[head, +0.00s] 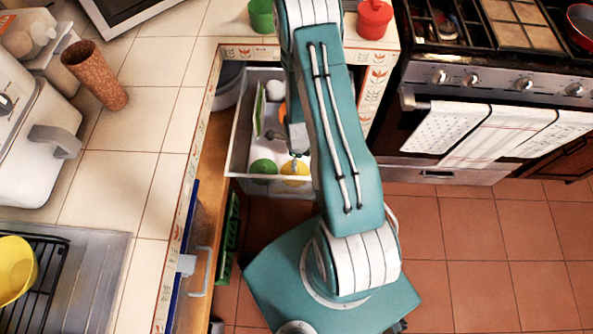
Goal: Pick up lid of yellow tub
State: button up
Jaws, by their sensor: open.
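A round yellow thing (297,181), which looks like the yellow tub, sits at the near end of an open drawer. Its top faces up, but I cannot tell the lid apart from the tub. My gripper (295,164) is open and points down into the drawer, just above or at the yellow top. It is small and partly hidden by my teal arm. I cannot tell whether it touches the lid.
The open white drawer (239,140) also holds a round green item (263,167), a white item (275,90) and an orange item (283,113). Its walls surround the gripper. A tiled counter (130,170) lies left, the stove (500,75) right. A yellow bowl (15,268) sits in a rack.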

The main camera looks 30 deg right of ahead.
jog(key=shift+a+f, duration=0.15)
jog(key=shift+f, duration=0.2)
jog(key=shift+a+f, duration=0.2)
jog(key=shift+a, duration=0.05)
jog(key=f, duration=0.2)
jog(key=a+f, duration=0.1)
jog(key=f, duration=0.1)
jog(key=shift+f, duration=0.1)
jog(key=shift+d+f, duration=0.35)
jog(key=shift+f, duration=0.05)
jog(key=shift+a, duration=0.3)
jog(key=c, duration=1)
